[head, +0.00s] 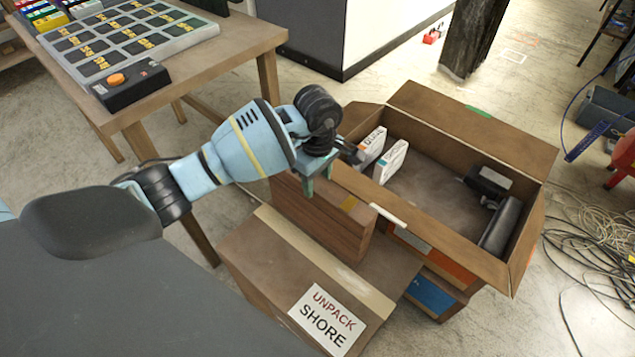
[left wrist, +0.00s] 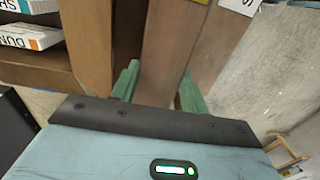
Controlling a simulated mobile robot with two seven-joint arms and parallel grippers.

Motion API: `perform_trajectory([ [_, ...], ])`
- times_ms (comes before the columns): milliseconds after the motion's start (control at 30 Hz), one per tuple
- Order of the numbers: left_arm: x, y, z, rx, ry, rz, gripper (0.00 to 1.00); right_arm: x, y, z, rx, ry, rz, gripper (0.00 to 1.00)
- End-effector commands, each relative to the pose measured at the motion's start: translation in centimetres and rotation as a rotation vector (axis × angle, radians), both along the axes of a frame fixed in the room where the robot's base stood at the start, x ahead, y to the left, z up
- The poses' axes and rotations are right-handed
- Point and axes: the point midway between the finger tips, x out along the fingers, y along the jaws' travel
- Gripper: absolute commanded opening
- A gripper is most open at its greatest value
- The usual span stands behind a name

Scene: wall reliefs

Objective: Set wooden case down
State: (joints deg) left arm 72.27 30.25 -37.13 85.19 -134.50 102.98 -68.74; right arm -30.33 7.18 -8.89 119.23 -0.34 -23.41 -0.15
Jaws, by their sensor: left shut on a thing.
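The wooden case (head: 318,216) is a brown, flat-sided box with a small yellow label near its top edge. It stands upright on its narrow side above the closed cardboard box (head: 270,262) marked UNPACK SHORE. I cannot tell whether its underside touches that box. My left gripper (head: 318,180) comes from above and is shut on the case's top edge. In the left wrist view the green fingers (left wrist: 160,88) sit on either side of the case (left wrist: 172,50). My right gripper is not in view.
An open cardboard box (head: 425,185) stands just right of the case, holding two white boxes (head: 390,162) and dark items. A wooden table (head: 210,62) with a grey tray and an orange-button box (head: 130,84) is at the upper left. Cables (head: 590,270) lie on the floor at right.

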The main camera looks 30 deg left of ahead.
Motion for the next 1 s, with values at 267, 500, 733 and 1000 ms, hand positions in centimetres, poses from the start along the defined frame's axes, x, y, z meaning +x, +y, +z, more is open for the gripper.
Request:
perform_trajectory([
  [267,0.2,0.0,-1.4,-0.001,-0.008,0.001,0.00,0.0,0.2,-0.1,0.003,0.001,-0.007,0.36],
  [500,0.2,0.0,-1.5,-0.001,-0.007,0.001,0.00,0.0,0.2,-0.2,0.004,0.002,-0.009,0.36],
  [733,0.1,0.0,-1.8,0.000,-0.003,0.001,0.67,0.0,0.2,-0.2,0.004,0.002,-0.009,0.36],
  [1000,0.1,0.0,-1.8,0.000,-0.003,0.001,0.67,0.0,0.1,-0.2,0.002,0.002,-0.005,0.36],
])
